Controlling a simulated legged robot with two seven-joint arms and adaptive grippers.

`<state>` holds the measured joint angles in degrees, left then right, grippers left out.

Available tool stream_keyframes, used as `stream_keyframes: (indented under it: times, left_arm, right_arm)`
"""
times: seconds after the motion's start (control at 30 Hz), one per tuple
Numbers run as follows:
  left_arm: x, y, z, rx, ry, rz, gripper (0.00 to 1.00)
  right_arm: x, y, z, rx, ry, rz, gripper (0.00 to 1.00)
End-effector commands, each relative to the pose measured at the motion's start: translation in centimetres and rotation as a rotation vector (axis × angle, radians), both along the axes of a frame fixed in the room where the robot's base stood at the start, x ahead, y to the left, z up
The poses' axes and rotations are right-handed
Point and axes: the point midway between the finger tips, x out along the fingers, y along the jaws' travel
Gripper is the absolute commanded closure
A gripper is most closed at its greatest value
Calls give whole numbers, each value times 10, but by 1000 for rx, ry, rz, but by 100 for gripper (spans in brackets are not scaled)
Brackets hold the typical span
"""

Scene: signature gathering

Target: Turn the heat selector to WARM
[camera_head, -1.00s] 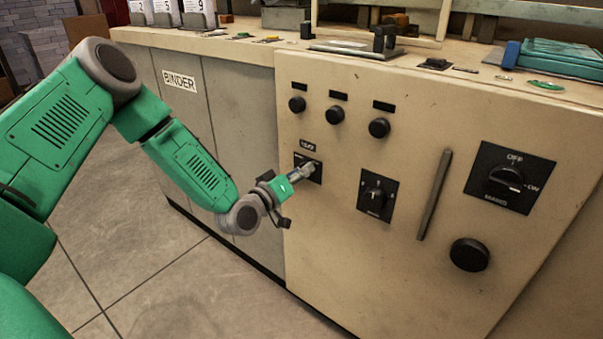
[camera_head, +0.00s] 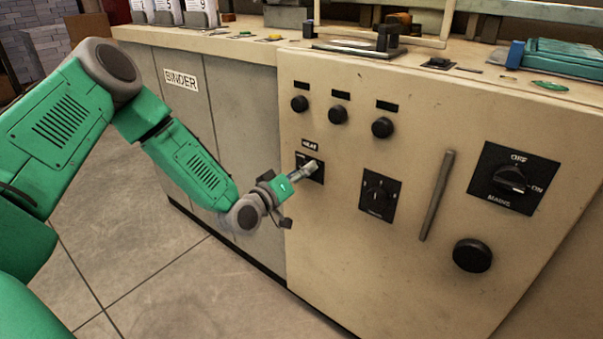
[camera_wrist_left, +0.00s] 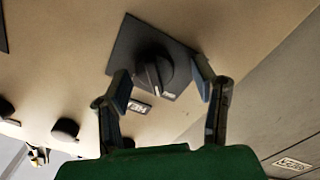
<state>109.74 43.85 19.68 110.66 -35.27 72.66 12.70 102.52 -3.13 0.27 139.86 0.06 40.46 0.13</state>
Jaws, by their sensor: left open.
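The heat selector is a black knob on a square black plate (camera_head: 318,176) below the HEAT label (camera_head: 310,145) on the cream machine front. In the left wrist view the round knob (camera_wrist_left: 153,74) shows with a pale pointer line. My left gripper (camera_head: 305,170) is at the selector and covers much of it in the head view. In the left wrist view my left gripper (camera_wrist_left: 165,85) is open, one finger on each side of the knob, with visible gaps. The dial lettering is too small to read. My right gripper is not in view.
A second selector (camera_head: 379,195), the mains switch (camera_head: 507,179), a long vertical handle (camera_head: 437,196) and a round black knob (camera_head: 472,256) sit to the right. Small knobs (camera_head: 338,115) sit above. The binder cabinet (camera_head: 232,130) is at left; the floor before it is clear.

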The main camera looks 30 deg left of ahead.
Motion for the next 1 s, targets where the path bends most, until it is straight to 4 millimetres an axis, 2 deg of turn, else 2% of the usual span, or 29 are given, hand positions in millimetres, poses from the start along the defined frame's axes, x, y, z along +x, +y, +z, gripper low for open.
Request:
stream_keyframes:
  times: [0.17,0.6,0.8,1.0]
  left_arm:
    - [-14,1,0,0,2,-1,47]
    - [-100,10,-2,-5,3,2,47]
    - [-117,11,-2,-2,3,2,47]
    - [-119,11,-2,-2,2,1,47]
  right_arm:
    - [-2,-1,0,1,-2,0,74]
    - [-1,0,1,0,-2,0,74]
    - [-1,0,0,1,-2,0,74]
    - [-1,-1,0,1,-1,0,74]
